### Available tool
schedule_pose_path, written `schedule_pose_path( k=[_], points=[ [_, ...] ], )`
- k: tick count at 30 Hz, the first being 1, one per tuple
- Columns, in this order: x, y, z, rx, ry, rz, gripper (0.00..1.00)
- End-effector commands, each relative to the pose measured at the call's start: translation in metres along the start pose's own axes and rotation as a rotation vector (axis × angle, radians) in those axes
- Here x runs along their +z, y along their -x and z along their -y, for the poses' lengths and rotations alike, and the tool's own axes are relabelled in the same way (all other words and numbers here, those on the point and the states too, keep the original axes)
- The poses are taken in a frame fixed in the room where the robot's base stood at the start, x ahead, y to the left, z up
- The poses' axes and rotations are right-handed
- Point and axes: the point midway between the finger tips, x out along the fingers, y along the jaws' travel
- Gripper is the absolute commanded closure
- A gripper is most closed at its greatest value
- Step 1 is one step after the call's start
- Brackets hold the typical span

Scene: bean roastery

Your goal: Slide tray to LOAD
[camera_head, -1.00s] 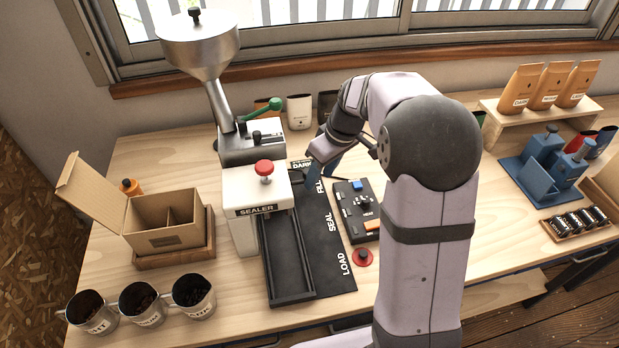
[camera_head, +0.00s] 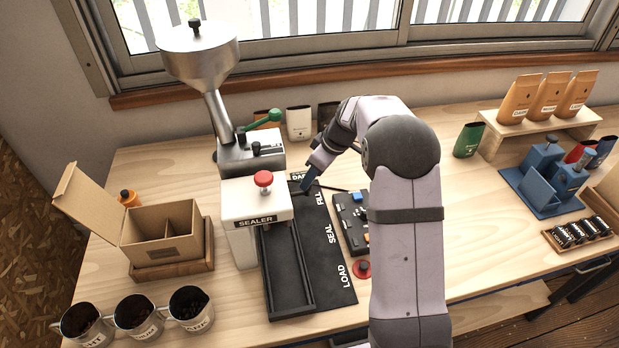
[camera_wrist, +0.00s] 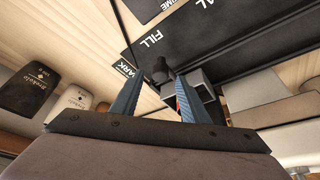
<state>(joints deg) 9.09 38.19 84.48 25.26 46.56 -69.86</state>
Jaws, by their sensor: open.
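A long black tray-like channel with raised edges (camera_head: 309,291) runs toward the front, beside a black strip (camera_head: 325,255) lettered FILL, SEAL and LOAD. LOAD is at the front end and FILL at the back. My gripper (camera_head: 306,186) is low at the FILL end. In the wrist view its blue fingers (camera_wrist: 155,97) are open, with a dark knob (camera_wrist: 160,68) showing between and just beyond their tips. I cannot tell whether the fingers touch it. A grey block (camera_wrist: 201,86) shows beside the knob. I cannot tell which part is the sliding tray; the sealer partly hides the channel.
The white sealer (camera_head: 243,240) with a red knob stands left of the channel, with the grinder (camera_head: 250,155) behind. A dark control box (camera_head: 347,215) and red button (camera_head: 362,270) lie right. Metal cups (camera_head: 190,309) and an open carton (camera_head: 165,245) are left.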

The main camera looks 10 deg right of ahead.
Motion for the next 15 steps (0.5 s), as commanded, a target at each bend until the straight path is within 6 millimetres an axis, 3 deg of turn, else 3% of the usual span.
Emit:
schedule_pose_path(
  k=[6, 15],
  points=[
    [-0.001, -0.022, 0.001, -0.003, 0.001, 0.001, 0.59],
    [0.0, -0.029, 0.0, 0.0, 0.0, 0.0, 0.59]
  ],
)
